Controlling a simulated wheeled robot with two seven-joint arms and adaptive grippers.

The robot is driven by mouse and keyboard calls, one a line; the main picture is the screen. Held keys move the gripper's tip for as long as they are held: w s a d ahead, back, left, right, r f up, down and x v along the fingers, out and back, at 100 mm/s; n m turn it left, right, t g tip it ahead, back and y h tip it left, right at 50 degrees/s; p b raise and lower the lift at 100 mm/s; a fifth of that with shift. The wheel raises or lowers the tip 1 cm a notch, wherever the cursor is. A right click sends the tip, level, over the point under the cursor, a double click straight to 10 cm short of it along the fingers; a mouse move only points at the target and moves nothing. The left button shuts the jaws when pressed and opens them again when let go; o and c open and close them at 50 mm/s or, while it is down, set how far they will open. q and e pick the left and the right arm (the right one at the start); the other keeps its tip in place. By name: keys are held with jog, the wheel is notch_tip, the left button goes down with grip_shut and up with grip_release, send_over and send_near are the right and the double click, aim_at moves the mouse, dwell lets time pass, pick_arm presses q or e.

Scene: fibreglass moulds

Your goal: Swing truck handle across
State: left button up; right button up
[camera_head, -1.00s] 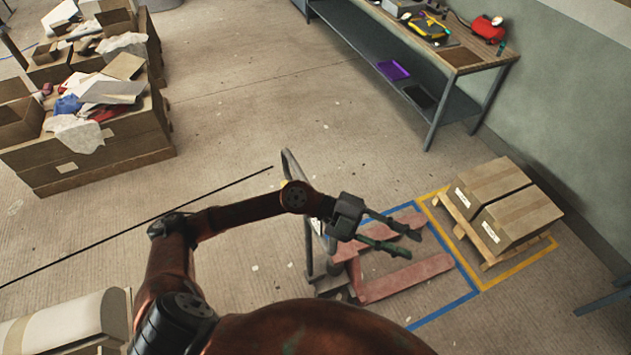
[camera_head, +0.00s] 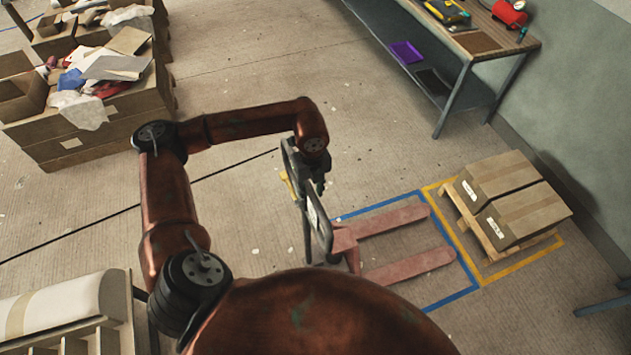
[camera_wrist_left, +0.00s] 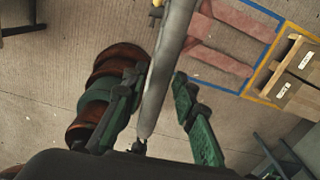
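A pallet truck with faded red forks (camera_head: 405,266) stands in a blue floor outline, its forks pointing right. Its grey upright handle (camera_head: 322,228) rises at the left end of the forks. My left gripper (camera_head: 316,182) is at the upper part of the handle, partly hidden by the wrist. In the left wrist view, the two green fingers of my left gripper (camera_wrist_left: 161,73) are apart, with the grey handle bar (camera_wrist_left: 166,60) running between them. The left finger is close to the bar; a gap shows at the right finger. My right gripper is in neither current view.
A pallet with two cardboard boxes (camera_head: 520,205) sits in a yellow outline right of the forks. A workbench (camera_head: 472,42) stands along the wall at upper right. Cardboard boxes of scrap (camera_head: 100,125) stand at upper left. Bare floor lies between.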

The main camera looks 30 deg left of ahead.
pick_arm(q)
notch_tip(320, 180, down, 5)
jog(key=shift+w+p, duration=0.15)
jog(key=shift+p, duration=0.6)
notch_tip(320, 180, down, 4)
jog(key=shift+r+p, duration=0.1)
jog(key=shift+p, duration=0.35)
jog(key=c, duration=0.3)
grip_shut()
pick_arm(e)
jog(key=shift+s+r, duration=1.2)
jog(key=shift+r, duration=0.05)
pick_arm(q)
jog(key=shift+w+r, duration=0.1)
pick_arm(e)
jog(key=shift+w+d, duration=0.2)
jog(key=shift+d, duration=0.05)
